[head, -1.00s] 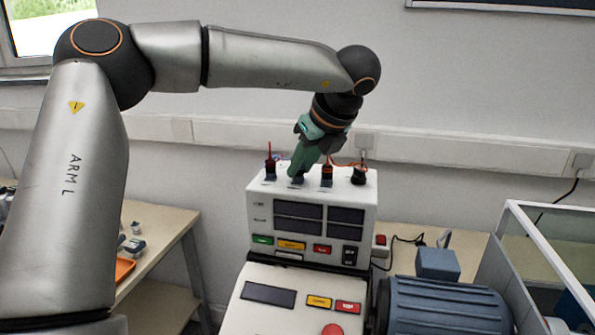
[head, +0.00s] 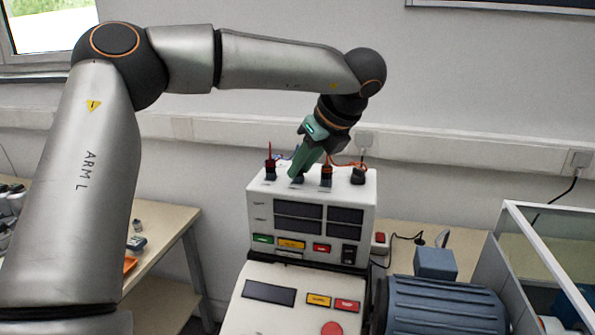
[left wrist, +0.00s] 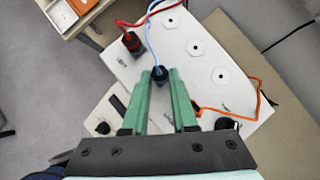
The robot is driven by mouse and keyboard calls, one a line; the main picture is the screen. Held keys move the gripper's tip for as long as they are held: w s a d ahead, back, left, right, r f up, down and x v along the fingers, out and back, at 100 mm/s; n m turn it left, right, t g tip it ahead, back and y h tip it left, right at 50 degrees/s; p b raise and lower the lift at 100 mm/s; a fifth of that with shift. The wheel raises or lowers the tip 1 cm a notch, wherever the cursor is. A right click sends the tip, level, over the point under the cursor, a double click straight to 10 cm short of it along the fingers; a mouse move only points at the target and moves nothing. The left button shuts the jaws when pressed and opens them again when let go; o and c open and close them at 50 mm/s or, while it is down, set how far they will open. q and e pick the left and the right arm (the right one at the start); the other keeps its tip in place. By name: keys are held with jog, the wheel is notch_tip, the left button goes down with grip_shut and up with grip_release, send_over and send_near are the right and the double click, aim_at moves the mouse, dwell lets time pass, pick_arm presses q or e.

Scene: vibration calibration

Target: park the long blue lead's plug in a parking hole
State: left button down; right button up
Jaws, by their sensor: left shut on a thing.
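My left gripper (left wrist: 162,78) reaches down from above with green fingers, which close on the dark blue plug (left wrist: 158,74) of the blue lead (left wrist: 151,42). In the head view, my left gripper (head: 296,176) has its fingertips at the top of the white instrument box (head: 350,228), between a red-lead plug (head: 270,170) and a dark plug (head: 326,176). The held plug is low against the box top; I cannot tell whether it is seated. My right gripper is out of view.
Another black plug (head: 358,175) stands at the box's right end. A blue motor (head: 440,305) is at front right.

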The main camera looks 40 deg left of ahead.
pick_arm(q)
jog(key=shift+w+n+g+p, duration=0.2)
jog(key=shift+n+g+p, duration=0.7)
jog(key=shift+n+p, duration=0.85)
dwell(0.8)
jog(key=shift+r+p, duration=0.6)
dwell(0.9)
jog(key=shift+r+p, duration=1.45)
jog(key=shift+r, duration=0.3)
jog(key=w+a, duration=0.1)
jog(key=a, duration=0.1)
jog(key=w+a+p, duration=0.1)
jog(key=a, duration=0.2)
jog(key=w+a, duration=0.1)
jog(key=a, duration=0.2)
jog(key=shift+w+a+p, duration=0.1)
jog(key=shift+a+p, duration=0.05)
jog(key=shift+p, duration=0.2)
notch_tip(320, 180, down, 2)
jog(key=shift+f+b, duration=0.2)
jog(key=shift+b, duration=1)
jog(key=shift+f+b, duration=0.35)
jog(key=shift+f, duration=0.15)
